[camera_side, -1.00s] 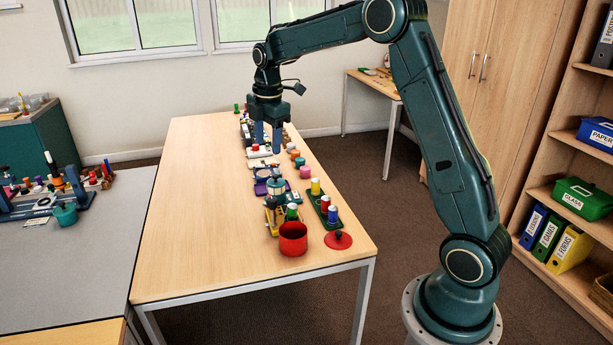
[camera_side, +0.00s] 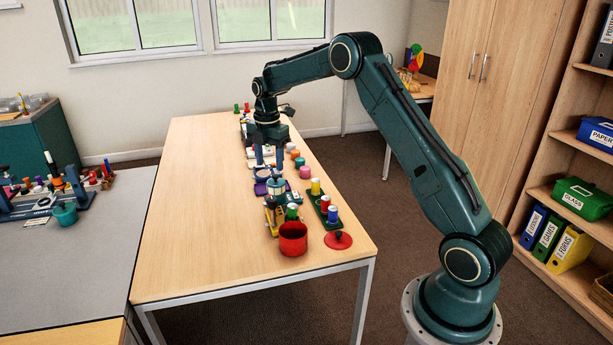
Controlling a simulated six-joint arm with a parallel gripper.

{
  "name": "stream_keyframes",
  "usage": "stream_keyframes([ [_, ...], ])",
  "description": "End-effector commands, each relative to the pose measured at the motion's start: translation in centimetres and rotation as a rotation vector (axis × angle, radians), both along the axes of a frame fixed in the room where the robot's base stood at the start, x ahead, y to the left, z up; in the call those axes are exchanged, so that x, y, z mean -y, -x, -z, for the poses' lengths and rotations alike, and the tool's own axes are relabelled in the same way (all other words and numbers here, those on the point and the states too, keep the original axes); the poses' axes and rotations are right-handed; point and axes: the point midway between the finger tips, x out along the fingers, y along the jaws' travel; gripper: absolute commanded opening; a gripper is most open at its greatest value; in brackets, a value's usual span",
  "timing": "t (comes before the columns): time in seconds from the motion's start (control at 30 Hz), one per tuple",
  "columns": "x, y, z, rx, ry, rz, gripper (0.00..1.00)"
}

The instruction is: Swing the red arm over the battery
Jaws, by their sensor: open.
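My gripper (camera_side: 269,161) is open, its fingers pointing down over the row of small items along the middle of the table (camera_side: 190,215). No object shows between the fingers. I cannot make out the red arm or the battery for certain: the items under and behind the gripper are small and partly hidden by it. A white-based item (camera_side: 253,163) shows just left of and behind the fingers. A purple piece (camera_side: 262,188) lies just in front of them.
A red cup (camera_side: 293,240), a red disc with a dark knob (camera_side: 338,240) and a green tray of coloured cylinders (camera_side: 321,205) stand at the near end. Several coloured pieces, one pink (camera_side: 305,172), lie right of the gripper. The table's left half is clear.

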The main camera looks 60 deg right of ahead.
Motion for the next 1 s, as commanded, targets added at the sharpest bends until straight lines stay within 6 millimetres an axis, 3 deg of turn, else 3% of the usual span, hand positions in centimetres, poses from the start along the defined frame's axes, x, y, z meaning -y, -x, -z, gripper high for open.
stream_keyframes([
  [0.7, -0.1, 0.1, 10.1, -0.003, -0.002, 0.001, 0.51],
  [1.0, -0.1, 0.0, 12.5, -0.001, -0.001, 0.001, 0.51],
])
